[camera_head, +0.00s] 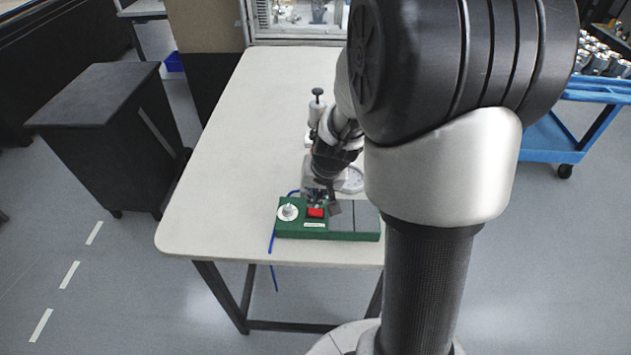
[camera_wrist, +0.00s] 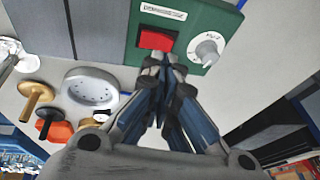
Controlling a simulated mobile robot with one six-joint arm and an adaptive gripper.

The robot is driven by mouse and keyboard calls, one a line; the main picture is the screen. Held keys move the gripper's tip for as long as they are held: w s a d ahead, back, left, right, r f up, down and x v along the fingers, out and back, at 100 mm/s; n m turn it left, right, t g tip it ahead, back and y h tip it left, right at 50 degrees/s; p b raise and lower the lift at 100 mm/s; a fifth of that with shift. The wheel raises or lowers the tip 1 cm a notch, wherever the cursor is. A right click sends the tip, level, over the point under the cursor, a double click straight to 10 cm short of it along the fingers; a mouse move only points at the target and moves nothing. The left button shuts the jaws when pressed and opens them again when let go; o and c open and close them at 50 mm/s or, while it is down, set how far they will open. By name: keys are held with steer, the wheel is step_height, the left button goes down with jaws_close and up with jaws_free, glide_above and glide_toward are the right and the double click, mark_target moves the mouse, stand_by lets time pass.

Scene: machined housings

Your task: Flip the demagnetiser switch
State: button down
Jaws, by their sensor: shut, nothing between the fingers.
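The demagnetiser is a green box (camera_head: 300,231) near the front edge of the white table. It has a red switch (camera_head: 316,212), a white dial (camera_head: 287,212) to its left and a grey plate (camera_head: 354,218) on its right half. In the wrist view the red switch (camera_wrist: 156,40) sits between a white label and my gripper, with the dial (camera_wrist: 207,50) to its right. My gripper (camera_wrist: 162,62) is shut and empty, its tips very close to the red switch. Whether they touch it I cannot tell. In the head view my gripper (camera_head: 322,200) is over the box, beside the switch.
A round grey dish (camera_wrist: 91,90) and several brass, black and orange parts lie beside the box. A stand with a black knob (camera_head: 317,97) is farther back. A blue cable (camera_head: 271,242) hangs over the table edge. The left of the white table (camera_head: 225,150) is clear.

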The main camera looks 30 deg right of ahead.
mark_target(302, 208)
steer(key=shift+w+a+f, duration=0.15)
steer(key=shift+a+f, duration=0.2)
steer(key=shift+f, duration=0.3)
steer(key=shift+f, duration=0.1)
steer(key=shift+w+a+f+b, duration=0.5)
steer(key=shift+a+f+b, duration=0.25)
steer(key=shift+s+f, duration=0.1)
steer(key=shift+s, duration=0.05)
steer(key=shift+w+a, duration=0.2)
steer(key=shift+a, duration=0.05)
steer(key=shift+d, duration=0.1)
